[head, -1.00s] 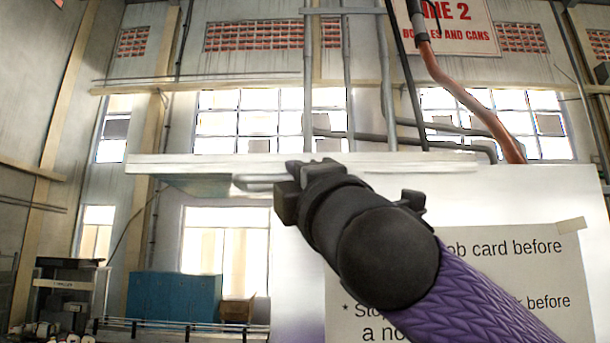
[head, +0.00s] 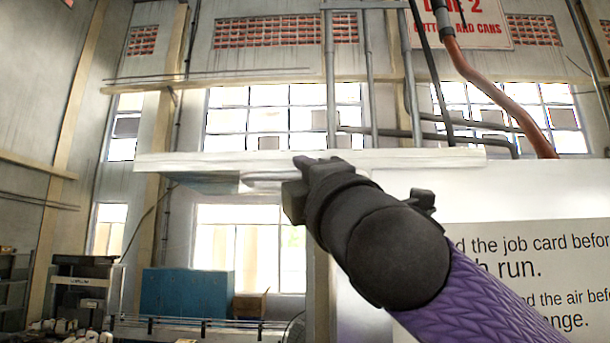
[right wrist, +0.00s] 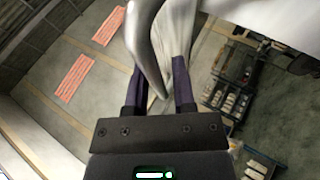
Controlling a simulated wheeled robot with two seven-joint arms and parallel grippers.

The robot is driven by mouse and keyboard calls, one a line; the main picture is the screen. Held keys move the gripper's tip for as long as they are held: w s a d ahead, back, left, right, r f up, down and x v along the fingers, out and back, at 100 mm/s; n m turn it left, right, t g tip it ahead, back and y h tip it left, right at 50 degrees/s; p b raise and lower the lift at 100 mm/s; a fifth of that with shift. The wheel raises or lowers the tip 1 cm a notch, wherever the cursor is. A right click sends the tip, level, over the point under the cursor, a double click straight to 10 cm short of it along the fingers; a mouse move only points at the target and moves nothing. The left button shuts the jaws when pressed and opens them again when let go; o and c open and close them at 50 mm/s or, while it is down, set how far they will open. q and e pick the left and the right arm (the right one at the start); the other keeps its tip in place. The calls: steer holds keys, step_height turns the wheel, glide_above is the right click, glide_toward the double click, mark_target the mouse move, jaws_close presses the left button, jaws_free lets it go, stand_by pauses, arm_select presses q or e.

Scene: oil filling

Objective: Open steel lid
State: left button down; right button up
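The steel lid (head: 420,158) shows in the head view as a pale, flat slab seen nearly edge-on, on top of a white cabinet. Its left part overhangs the cabinet. My right gripper (head: 299,180) is at the lid's front edge, seen from behind, and its fingers are hidden there. In the right wrist view, the fingers of the right gripper (right wrist: 160,85) stand apart. A curved grey handle (right wrist: 146,45) runs down into the space between them, beside a pale metal surface (right wrist: 245,22). Firm contact cannot be seen. My left gripper is not in view.
The white cabinet (head: 440,192) carries a notice (head: 540,270) on its front, right of my arm. Pipes (head: 412,80) rise behind the lid. A blue cabinet (head: 187,293) and a long bench stand farther back at the lower left.

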steer(key=shift+s+d+f+b, duration=0.15)
steer(key=shift+s+f+b, duration=0.1)
steer(key=shift+b, duration=0.1)
steer(key=b+v, duration=0.5)
steer(key=v, duration=0.4)
steer(key=shift+b, duration=0.4)
steer(key=shift+s, duration=0.1)
